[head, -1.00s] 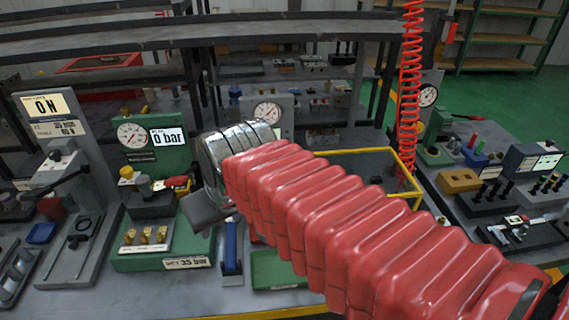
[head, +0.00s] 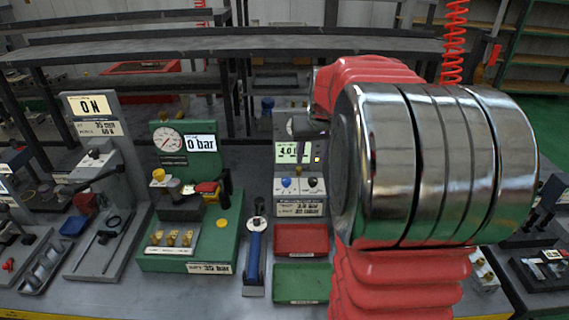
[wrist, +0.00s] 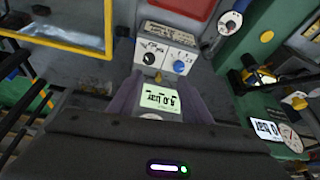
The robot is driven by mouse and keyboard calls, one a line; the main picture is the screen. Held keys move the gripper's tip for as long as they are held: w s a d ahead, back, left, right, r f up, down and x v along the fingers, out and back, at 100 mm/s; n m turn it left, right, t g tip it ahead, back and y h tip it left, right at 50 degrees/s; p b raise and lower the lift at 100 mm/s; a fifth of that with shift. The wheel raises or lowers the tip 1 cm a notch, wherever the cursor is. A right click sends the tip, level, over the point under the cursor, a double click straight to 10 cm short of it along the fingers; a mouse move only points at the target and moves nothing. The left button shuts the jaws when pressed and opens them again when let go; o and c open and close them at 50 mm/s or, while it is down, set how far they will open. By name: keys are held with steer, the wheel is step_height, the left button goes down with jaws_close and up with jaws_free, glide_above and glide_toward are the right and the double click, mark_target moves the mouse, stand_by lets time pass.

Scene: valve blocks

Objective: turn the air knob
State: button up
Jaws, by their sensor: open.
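The grey valve block (head: 300,195) stands on the bench with a blue knob (head: 286,184) and a black knob (head: 312,183) side by side. Its lit display (head: 291,152) sits behind them. In the wrist view the block is upside down, with the black knob (wrist: 149,59) left of the blue knob (wrist: 179,66). The label is too small to read for which knob is air. My gripper (wrist: 160,84) is open and empty, its two purple fingers either side of the lit display, apart from the knobs.
A green block with a gauge (head: 168,142) reading 0 bar stands left. A blue-handled tool (head: 254,255), a red tray (head: 301,240) and a green tray (head: 301,283) lie in front. A yellow-rimmed bin (wrist: 60,42) shows in the wrist view.

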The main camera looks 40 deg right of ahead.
mark_target(312, 179)
steer(key=d, duration=0.1)
steer(key=d+f, duration=0.1)
steer(key=d, duration=0.1)
steer(key=shift+w+d, duration=0.1)
steer(key=shift+w, duration=0.05)
steer(key=x, duration=1.3)
steer(key=shift+d+f, duration=0.1)
steer(key=shift+f, duration=0.3)
steer(key=shift+c, duration=0.7)
steer(key=shift+w, duration=0.1)
steer(key=c, duration=0.9)
